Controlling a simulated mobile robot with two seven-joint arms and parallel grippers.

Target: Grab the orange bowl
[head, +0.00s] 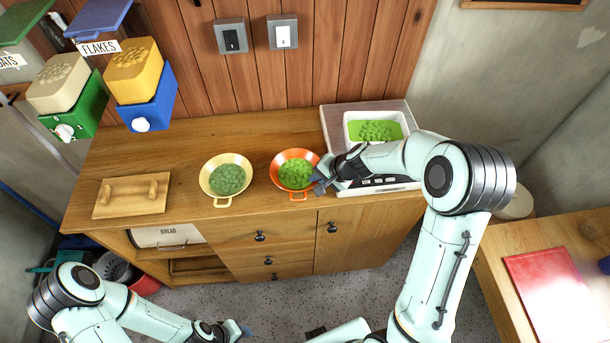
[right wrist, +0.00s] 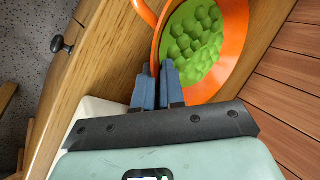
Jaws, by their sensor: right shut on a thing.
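The orange bowl (head: 275,171) stands on the wooden counter, filled with green lumpy contents, with handles on its rim. It also shows in the right wrist view (right wrist: 238,45). My right gripper (head: 318,184) is at the bowl's right-hand rim. In the right wrist view its two blue-grey fingers (right wrist: 159,84) are close together, shut on the rim beside a handle. The fingers hide a small part of the rim. My left gripper (head: 240,329) is low in the head view, away from the counter, and its jaw opening is unclear.
A cream bowl (head: 213,190) with green contents stands left of the orange one. A wooden board (head: 131,205) lies at the counter's left. A scale (head: 397,184) with a white tray (head: 349,127) of green contents stands at the right, behind my right forearm.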

